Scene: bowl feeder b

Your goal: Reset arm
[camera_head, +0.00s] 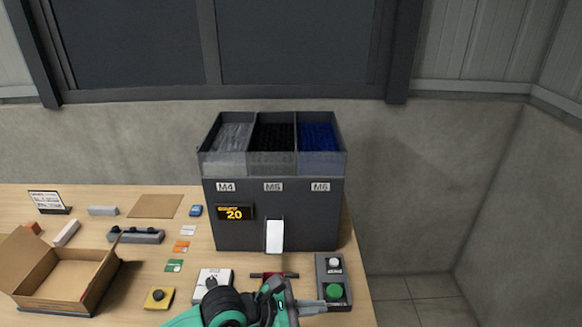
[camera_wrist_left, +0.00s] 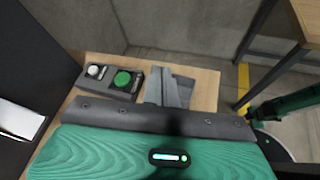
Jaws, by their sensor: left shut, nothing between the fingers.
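My left arm, green and dark, comes in at the bottom middle of the head view. Its gripper (camera_head: 312,307) is shut and empty, just below the button box (camera_head: 322,268) with a white and a green button. In the left wrist view the grey fingers (camera_wrist_left: 170,88) are together over the wooden table, to the right of the green button (camera_wrist_left: 123,79). My right gripper is not in view.
The dark bowl feeder (camera_head: 300,215) with M4, M5 and M6 bins and a "20" display stands behind the gripper. An open cardboard box (camera_head: 75,275) lies at left. A yellow button box (camera_head: 159,298) and a white box (camera_head: 212,283) are near the arm. The table ends just right of the button box.

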